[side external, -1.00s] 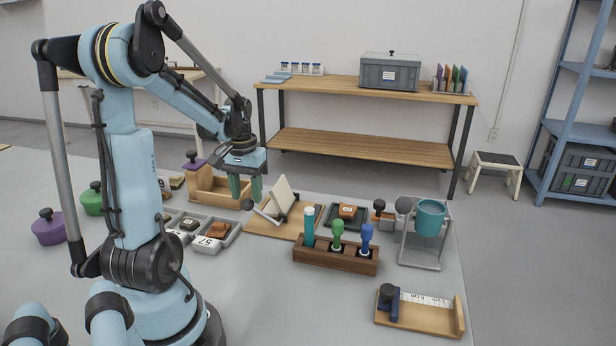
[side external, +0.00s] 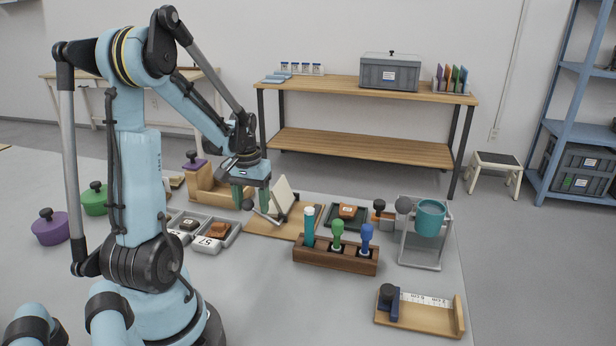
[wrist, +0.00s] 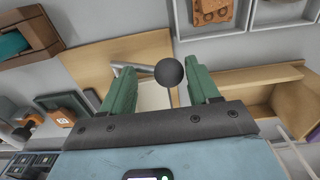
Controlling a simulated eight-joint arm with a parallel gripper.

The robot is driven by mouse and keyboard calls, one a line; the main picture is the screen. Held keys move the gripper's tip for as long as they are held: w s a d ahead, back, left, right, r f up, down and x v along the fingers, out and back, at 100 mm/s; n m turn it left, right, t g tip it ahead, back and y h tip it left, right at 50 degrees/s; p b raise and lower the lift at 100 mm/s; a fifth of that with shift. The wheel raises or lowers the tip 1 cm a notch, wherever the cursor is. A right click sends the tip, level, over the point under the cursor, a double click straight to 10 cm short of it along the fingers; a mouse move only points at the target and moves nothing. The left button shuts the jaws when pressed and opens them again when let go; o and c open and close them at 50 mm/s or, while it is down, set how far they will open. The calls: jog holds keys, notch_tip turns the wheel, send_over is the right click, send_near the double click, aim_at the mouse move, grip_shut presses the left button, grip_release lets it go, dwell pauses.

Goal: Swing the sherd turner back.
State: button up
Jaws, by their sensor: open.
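The sherd turner has a wooden base (side external: 262,229) and a cream board (side external: 282,193) standing tilted on it. Its lever ends in a dark round knob (side external: 247,204) at the board's left. My gripper (side external: 252,201) points down over this end of the turner, with its green fingers apart. In the wrist view, the knob (wrist: 169,72) shows between the two open fingers, with the metal lever running left from it. The fingers do not visibly grip the knob. Part of the cream board lies hidden behind the knob and gripper in the wrist view.
A wooden box (side external: 222,191) stands close behind my gripper. Grey trays (side external: 218,246) with sherds lie left of the turner. A dark wooden rack (side external: 335,260) with several tools stands in front right. A teal pot (side external: 430,217) on a stand is farther right. The front floor is clear.

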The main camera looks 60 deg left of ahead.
jog(key=shift+w+d+r, duration=0.4)
jog(key=shift+d+r, duration=0.1)
jog(key=shift+r, duration=0.2)
jog(key=shift+w+d+r, duration=0.7)
jog(key=shift+w+d, duration=0.15)
jog(key=shift+w+d+r, duration=0.15)
jog(key=shift+w+d, duration=0.4)
jog(key=shift+w+d+r, duration=0.15)
jog(key=shift+w+d, duration=0.35)
jog(key=shift+w+d+f, duration=0.25)
jog(key=shift+w+d, duration=0.55)
jog(key=shift+w+d+f, duration=0.25)
jog(key=shift+w+d, duration=0.5)
jog(key=shift+w+d+f, duration=0.85)
jog(key=shift+w+f, duration=0.05)
jog(key=shift+f, duration=0.15)
jog(key=shift+w+d+f, duration=0.35)
jog(key=shift+f, duration=0.15)
jog(key=shift+d+r, duration=0.1)
jog(key=shift+r, duration=1.2)
jog(key=shift+s+r, duration=0.1)
jog(key=shift+r, duration=1.3)
